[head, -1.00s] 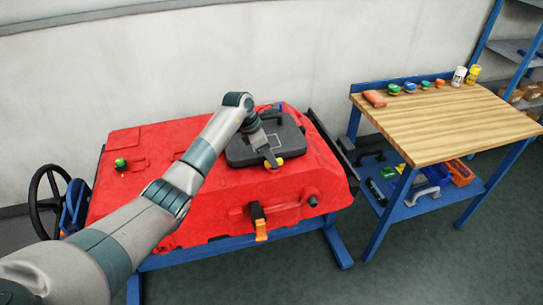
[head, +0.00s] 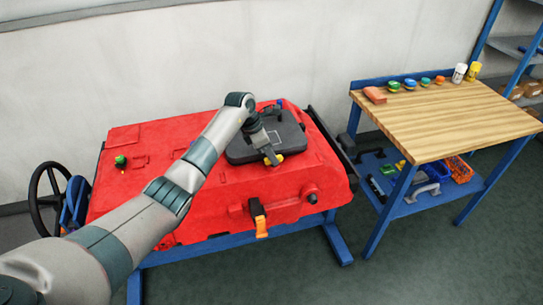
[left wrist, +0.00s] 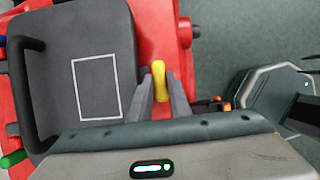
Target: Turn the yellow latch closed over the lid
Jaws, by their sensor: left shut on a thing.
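The red tank (head: 215,195) stands on a blue frame, with a dark grey lid (head: 240,150) on its top; the lid also shows in the left wrist view (left wrist: 60,90). The small yellow latch (head: 279,158) is at the lid's front right edge. In the left wrist view the latch (left wrist: 158,70) sits between my fingertips, close to the lid's edge. My left gripper (head: 271,158) is shut on it from above, and its fingers partly hide it in the head view.
An orange latch (head: 260,225) hangs on the tank's front. A black wheel (head: 40,195) is at the left. A wooden-topped workbench (head: 440,115) stands at the right, with small items along its back and bins below. Open floor lies in front.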

